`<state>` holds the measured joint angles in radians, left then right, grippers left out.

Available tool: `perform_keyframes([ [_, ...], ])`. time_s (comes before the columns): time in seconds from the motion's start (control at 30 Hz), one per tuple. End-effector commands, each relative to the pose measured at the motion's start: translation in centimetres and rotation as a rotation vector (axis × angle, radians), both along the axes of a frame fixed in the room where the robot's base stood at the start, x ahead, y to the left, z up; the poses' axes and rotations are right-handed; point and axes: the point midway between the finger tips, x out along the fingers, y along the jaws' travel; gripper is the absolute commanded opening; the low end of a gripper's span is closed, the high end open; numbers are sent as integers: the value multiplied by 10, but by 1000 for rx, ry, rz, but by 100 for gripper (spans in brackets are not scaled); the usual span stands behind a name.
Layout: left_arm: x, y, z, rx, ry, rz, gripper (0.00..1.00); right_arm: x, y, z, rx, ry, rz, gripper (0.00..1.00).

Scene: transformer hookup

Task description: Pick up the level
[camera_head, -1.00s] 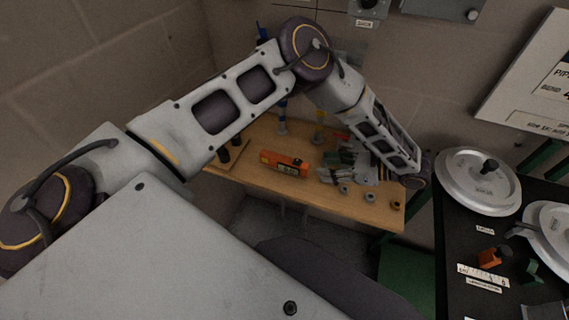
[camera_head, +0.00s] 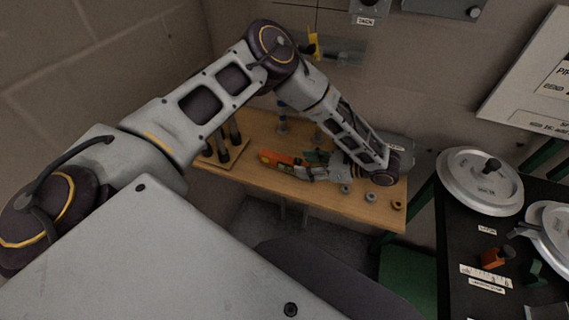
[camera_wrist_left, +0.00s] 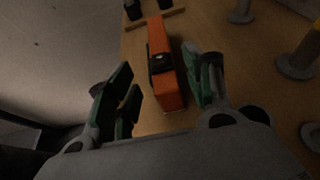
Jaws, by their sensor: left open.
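The orange level (camera_head: 277,158) lies on the wooden table (camera_head: 230,171), and its right end is partly hidden by my gripper in the head view. My left gripper (camera_head: 312,166) is low over the table at the level's right end. In the left wrist view, the level (camera_wrist_left: 162,66) lies between the green-padded fingers of my left gripper (camera_wrist_left: 160,88). The fingers are open, one on each side of the level, with a gap on both sides. I cannot tell the exact height of the fingers above the table. My right gripper is not in view.
Dark upright posts on a wooden board (camera_head: 221,150) stand left of the level. Stands with round bases (camera_wrist_left: 297,66) are to its right in the wrist view. Small round parts (camera_head: 371,197) lie near the table's front edge. A black bench with metal discs (camera_head: 480,182) is at right.

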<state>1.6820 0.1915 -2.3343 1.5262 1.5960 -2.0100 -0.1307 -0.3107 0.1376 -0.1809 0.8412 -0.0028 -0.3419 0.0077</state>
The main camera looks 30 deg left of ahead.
Motion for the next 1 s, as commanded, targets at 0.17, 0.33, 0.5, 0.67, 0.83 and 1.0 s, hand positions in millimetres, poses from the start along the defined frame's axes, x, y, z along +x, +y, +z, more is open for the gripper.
perform_keyframes([
  [0.17, -2, 9, -4, 0, 0, 0, 52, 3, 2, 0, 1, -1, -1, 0],
  [0.33, -2, 11, -5, 0, -1, 0, 52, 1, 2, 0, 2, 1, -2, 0],
  [0.5, -2, 11, -5, 0, 0, 0, 52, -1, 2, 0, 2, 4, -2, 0],
  [0.67, -2, 13, -5, 0, 0, 0, 52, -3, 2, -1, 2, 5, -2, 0],
  [0.83, -3, 20, -6, 0, 1, 1, 52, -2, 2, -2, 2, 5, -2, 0],
  [1.0, -4, 34, -9, 0, 1, 2, 52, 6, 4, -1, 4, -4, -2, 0],
])
